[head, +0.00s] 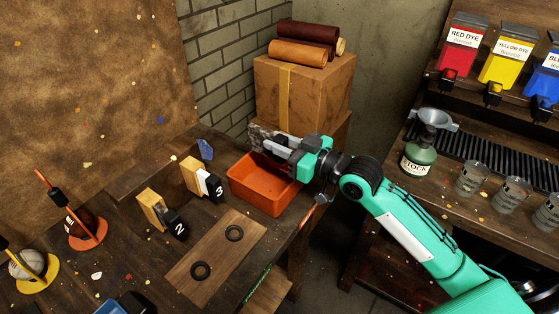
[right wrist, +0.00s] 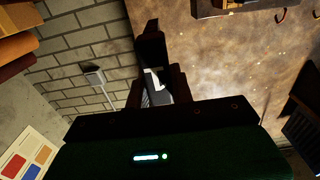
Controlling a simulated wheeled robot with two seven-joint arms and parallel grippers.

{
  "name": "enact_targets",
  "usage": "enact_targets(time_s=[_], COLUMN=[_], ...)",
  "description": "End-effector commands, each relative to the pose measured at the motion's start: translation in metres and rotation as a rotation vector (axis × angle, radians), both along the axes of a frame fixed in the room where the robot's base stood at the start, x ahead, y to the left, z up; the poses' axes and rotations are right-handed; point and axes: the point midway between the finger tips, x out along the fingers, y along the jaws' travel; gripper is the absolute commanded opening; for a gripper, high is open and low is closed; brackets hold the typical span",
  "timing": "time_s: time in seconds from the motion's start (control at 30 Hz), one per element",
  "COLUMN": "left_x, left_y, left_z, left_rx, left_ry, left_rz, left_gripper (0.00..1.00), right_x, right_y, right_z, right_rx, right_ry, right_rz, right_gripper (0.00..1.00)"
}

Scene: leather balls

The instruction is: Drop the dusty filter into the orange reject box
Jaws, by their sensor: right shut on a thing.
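The orange reject box (head: 240,192) stands open on the dark bench in the head view. My right gripper (head: 276,145) reaches in from the right and is over the back part of the box. It is shut on a grey, speckled thing, which looks like the dusty filter (head: 257,136), held above the box's far rim. In the right wrist view the gripper (right wrist: 156,70) shows dark fingers with a small pale patch between them. Most of the filter is hidden there. My left gripper is in neither view.
A wooden board (head: 213,262) with two black rings lies in front of the box. Numbered blocks 2 (head: 155,208) and 3 (head: 193,176) stand to its left. A cardboard box (head: 315,95) with leather rolls stands behind. A green stock bottle (head: 419,155) stands on the right shelf.

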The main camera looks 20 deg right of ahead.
Motion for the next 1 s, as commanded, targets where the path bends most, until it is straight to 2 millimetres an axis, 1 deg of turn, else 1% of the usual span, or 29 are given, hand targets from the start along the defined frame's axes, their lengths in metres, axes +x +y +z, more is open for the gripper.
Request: enact_targets(time_s=[0.03,0.17,0.3,0.4,0.53,0.87,1.0], left_x=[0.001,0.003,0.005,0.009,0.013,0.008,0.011], left_y=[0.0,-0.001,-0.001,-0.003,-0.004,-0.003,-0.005], left_z=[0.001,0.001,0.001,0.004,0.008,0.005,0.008], left_rx=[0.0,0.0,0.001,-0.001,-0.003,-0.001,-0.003], left_ry=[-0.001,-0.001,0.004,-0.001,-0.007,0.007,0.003], left_rz=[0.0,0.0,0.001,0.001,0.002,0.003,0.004], left_gripper=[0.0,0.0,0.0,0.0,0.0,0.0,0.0], right_x=[0.0,0.0,0.0,0.0,0.0,0.0,0.0], right_y=[0.0,0.0,0.0,0.0,0.0,0.0,0.0], right_z=[-0.005,-0.016,-0.038,-0.049,-0.052,-0.054,-0.057], right_rx=[0.001,0.001,0.0,-0.001,0.001,0.0,0.0], right_ry=[0.001,0.002,0.002,0.001,-0.001,-0.001,-0.001], right_rz=[0.0,0.001,0.001,0.0,0.0,0.0,0.0], right_gripper=[0.0,0.0,0.0,0.0,0.0,0.0,0.0])
